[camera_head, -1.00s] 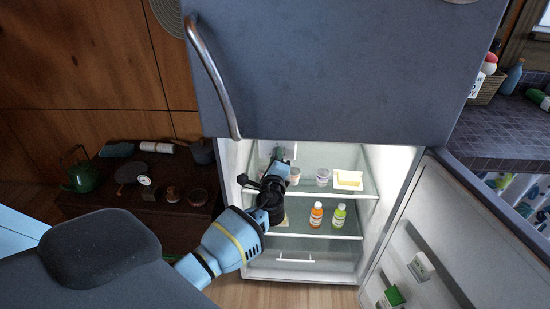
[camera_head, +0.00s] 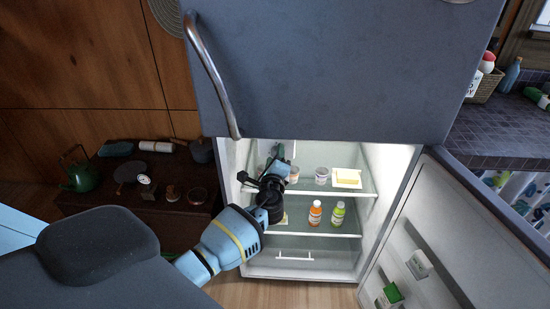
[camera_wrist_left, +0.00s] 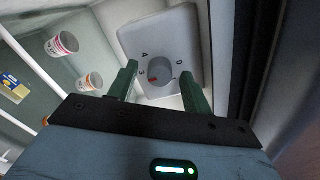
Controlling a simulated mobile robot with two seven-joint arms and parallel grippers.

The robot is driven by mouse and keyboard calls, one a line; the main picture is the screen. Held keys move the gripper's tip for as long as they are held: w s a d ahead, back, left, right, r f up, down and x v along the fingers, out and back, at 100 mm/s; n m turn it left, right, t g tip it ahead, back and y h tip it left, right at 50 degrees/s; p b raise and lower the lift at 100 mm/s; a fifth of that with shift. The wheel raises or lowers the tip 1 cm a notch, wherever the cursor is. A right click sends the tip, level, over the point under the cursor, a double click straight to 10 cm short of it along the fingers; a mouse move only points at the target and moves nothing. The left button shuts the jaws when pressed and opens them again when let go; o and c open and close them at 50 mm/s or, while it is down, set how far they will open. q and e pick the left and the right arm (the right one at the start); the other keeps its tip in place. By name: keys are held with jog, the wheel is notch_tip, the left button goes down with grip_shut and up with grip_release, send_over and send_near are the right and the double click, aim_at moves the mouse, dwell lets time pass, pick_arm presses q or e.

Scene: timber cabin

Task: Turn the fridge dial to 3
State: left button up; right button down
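The fridge dial (camera_wrist_left: 160,71) is a round grey knob on a pale plate (camera_wrist_left: 178,28) with printed numbers, seen in the left wrist view. A small red mark on the knob sits at its lower left, near the printed 3. My left gripper (camera_wrist_left: 158,84) is open, with one dark green finger on each side of the dial; I cannot tell whether they touch it. In the head view my left gripper (camera_head: 272,172) reaches into the upper left of the open fridge (camera_head: 250,262) and hides the dial. My right gripper is not in view.
Cups (camera_head: 321,175) and a butter dish (camera_head: 346,179) stand on the upper shelf. Two bottles (camera_head: 315,213) are on the shelf below. The open fridge door (camera_head: 425,235) is at right. A low wooden cabinet (camera_head: 135,205) with a green kettle (camera_head: 80,176) is at left.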

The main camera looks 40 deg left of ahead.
pick_arm(q)
jog(key=v, duration=0.8)
jog(key=shift+w, duration=0.1)
dwell(0.5)
